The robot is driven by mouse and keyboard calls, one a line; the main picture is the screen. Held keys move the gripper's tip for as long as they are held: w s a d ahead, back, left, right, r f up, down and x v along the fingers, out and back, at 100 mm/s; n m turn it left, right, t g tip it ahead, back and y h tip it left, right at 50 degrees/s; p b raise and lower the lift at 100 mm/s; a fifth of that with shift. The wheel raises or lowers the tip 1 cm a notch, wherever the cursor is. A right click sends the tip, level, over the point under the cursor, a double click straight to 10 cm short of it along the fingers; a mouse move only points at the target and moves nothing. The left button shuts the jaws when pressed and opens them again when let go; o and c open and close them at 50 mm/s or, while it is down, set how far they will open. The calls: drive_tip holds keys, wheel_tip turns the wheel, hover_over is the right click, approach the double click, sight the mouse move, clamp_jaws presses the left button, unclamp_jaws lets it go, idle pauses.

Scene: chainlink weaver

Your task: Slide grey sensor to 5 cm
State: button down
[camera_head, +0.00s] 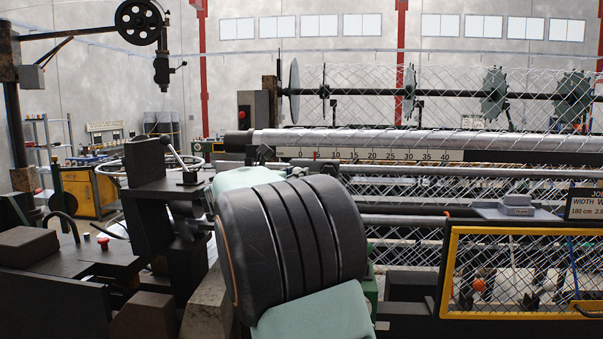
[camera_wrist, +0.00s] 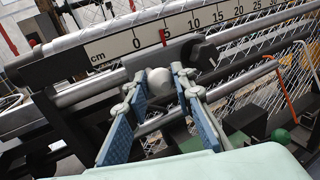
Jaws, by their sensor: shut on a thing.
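In the wrist view, my gripper (camera_wrist: 159,86) has its two blue-padded fingers on either side of a round grey knob (camera_wrist: 161,79). The knob appears to belong to the dark grey slider, taken as the sensor (camera_wrist: 172,53), on the rail just below the cm scale (camera_wrist: 110,50). The scale has a red mark (camera_wrist: 163,37) at 5. The slider spans the scale near 0 to 10; which point on it gives its reading is unclear. In the head view, my arm hides the knob and fingers, while the scale (camera_head: 400,155) and red mark (camera_head: 316,154) show.
A long grey roller (camera_head: 400,140) lies above the scale, with wire mesh beyond. A dark machine block with a lever (camera_head: 165,190) stands left of my arm. A yellow-framed guard (camera_head: 450,270) stands at right. A green ball (camera_wrist: 280,135) is at the lower right.

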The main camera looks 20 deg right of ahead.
drive_tip(key=c, duration=2.1)
unclamp_jaws()
drive_tip(key=shift+s+d, duration=0.15)
drive_tip(key=shift+d, duration=0.1)
drive_tip(key=o, duration=0.4)
drive_tip(key=shift+s+d, duration=0.15)
drive_tip(key=shift+d, duration=0.1)
drive_tip(key=shift+a, duration=0.15)
drive_tip(key=v, duration=1.2)
drive_tip(key=shift+o, duration=0.2)
